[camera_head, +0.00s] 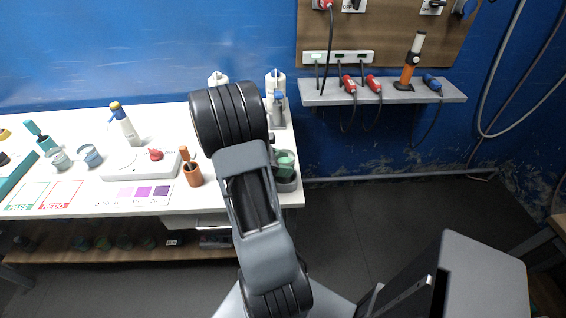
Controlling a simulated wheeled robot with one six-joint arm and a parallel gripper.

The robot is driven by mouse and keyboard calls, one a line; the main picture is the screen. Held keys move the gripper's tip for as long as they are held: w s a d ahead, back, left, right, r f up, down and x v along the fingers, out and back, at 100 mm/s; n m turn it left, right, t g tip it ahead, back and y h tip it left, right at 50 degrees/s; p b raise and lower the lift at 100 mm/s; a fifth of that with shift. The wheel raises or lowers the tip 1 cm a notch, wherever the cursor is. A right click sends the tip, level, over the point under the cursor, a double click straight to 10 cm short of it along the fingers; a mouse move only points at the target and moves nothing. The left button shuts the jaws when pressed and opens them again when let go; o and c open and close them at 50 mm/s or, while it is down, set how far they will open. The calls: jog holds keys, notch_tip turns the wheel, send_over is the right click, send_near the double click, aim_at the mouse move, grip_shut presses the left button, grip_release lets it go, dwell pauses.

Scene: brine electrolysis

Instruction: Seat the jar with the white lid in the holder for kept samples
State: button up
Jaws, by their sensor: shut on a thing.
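My arm reaches across the middle of the view over the right end of the white table (210,202). My gripper is hidden behind the arm, so its jaws and anything in them do not show. I cannot make out a jar with a white lid. A dark grey round cup (286,186) with green inside stands at the table's right edge, partly behind the arm; I cannot tell whether it is the holder for kept samples. Two small jars with grey-teal contents, one (59,160) left of the other (92,157), stand at the left.
White bottles (277,82) stand behind the arm. A wall shelf (395,93) holds plugs.

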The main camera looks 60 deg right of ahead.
jog(key=shift+f+b, duration=0.85)
jog(key=shift+f, duration=0.85)
dwell(2.3)
jog(key=shift+s+a+f, duration=0.1)
jog(key=shift+a+f, duration=0.05)
jog(key=shift+f, duration=0.2)
dwell(0.7)
jog(key=shift+r+p, duration=0.3)
jog(key=shift+p, duration=0.25)
dwell(1.3)
jog(key=shift+f, duration=0.1)
dwell(0.4)
